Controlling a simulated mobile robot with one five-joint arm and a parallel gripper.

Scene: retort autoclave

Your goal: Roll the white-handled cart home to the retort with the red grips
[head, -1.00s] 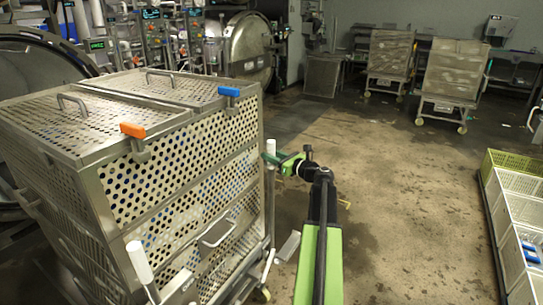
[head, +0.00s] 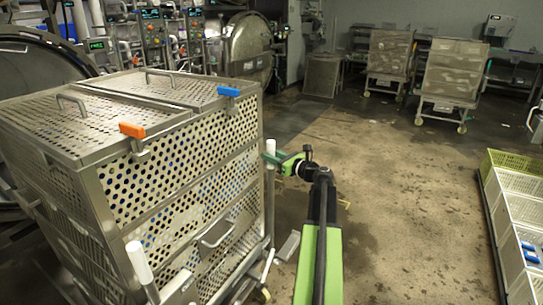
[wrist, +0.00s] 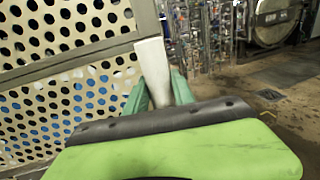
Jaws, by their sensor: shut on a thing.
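The white-handled cart fills the left of the head view, a metal frame carrying a perforated basket (head: 185,180) with lids on top. One white handle (head: 139,262) stands at its near corner. The other white handle (head: 271,152) is at its right corner. My gripper (head: 272,158) is shut on that right handle, and the wrist view shows the white grip (wrist: 153,70) between the green fingers (wrist: 158,92). One retort (head: 40,75) with a round door stands behind the cart at left. Another retort (head: 248,48) is farther back. I cannot make out red grips on either.
Two basket carts (head: 388,55) (head: 450,72) stand at the back right. A row of crates (head: 518,215) lines the right edge. Wet, open floor (head: 400,190) lies between the cart and the crates. Pipes and control panels (head: 152,35) stand behind the cart.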

